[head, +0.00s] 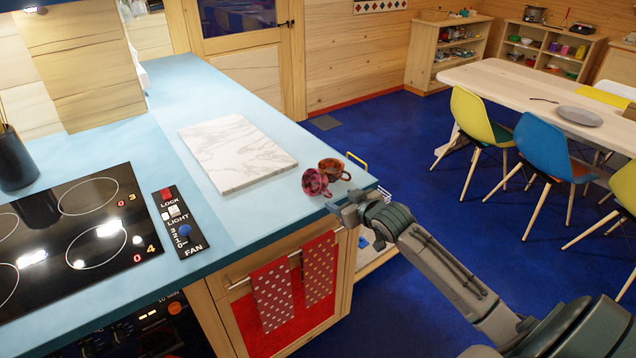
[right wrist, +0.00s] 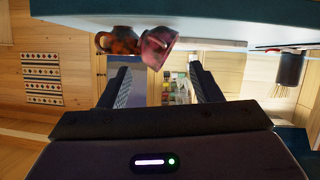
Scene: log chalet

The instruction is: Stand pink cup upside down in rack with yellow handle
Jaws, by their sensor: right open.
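The pink cup (head: 314,182) is on the blue counter near its right front corner. Yellow handle parts (head: 357,161) show at the counter's right edge; the rack's body is mostly hidden. My left gripper is not in view.
An orange-brown cup (head: 334,168) stands right behind the pink cup, very close to it. A marble board (head: 236,152) lies on the counter (head: 200,105). A cooktop (head: 75,235) is at the left. Dotted towels (head: 272,293) hang on the front. Chairs stand farther right.

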